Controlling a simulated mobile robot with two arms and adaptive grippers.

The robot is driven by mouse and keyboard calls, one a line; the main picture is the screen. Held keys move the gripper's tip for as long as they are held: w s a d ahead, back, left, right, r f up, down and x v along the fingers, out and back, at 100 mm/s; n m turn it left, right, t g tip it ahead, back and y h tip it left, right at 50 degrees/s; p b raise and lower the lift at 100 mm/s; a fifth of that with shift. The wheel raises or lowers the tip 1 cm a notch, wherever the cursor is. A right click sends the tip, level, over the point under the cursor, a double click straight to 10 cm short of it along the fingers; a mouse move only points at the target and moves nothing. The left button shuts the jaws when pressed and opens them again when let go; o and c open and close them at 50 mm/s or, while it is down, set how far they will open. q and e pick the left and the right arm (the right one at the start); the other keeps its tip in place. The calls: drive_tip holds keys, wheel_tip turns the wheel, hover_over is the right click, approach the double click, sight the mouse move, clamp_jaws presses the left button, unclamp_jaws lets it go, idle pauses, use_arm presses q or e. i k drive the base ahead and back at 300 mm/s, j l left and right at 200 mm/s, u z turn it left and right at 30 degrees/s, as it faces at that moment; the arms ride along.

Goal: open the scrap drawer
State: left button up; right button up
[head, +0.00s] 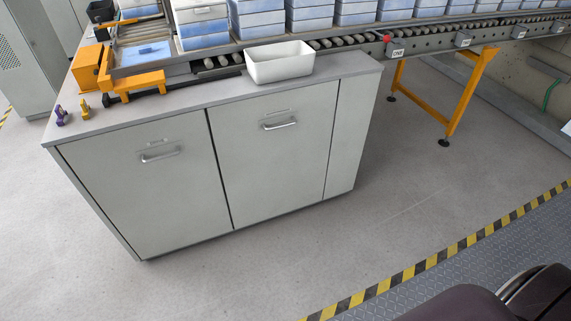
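A grey cabinet (333,140) stands under a worktop. It has two large light-grey fronts, both flush with the cabinet and shut. The left front (150,205) has a bar handle (160,154) near its top. The right front (275,170) has a similar bar handle (280,125). A small plate above each handle is too small to read, so I cannot tell which front is the scrap drawer. Neither of my grippers is in view, and nothing touches the handles.
A white bin (279,64) sits on the worktop (215,97), with purple and yellow small parts (62,115) at its left end. A roller conveyor (440,42) with blue-white boxes runs behind. The floor (290,250) before the cabinet is clear, up to a yellow-black stripe (430,262).

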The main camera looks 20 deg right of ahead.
sight(272, 150)
drive_tip(key=i+l+u, duration=0.1)
drive_tip(key=l, duration=0.25)
drive_tip(key=i+l, duration=0.15)
drive_tip(key=l, duration=0.25)
drive_tip(key=i+l+u, duration=0.15)
drive_tip(key=l, duration=0.25)
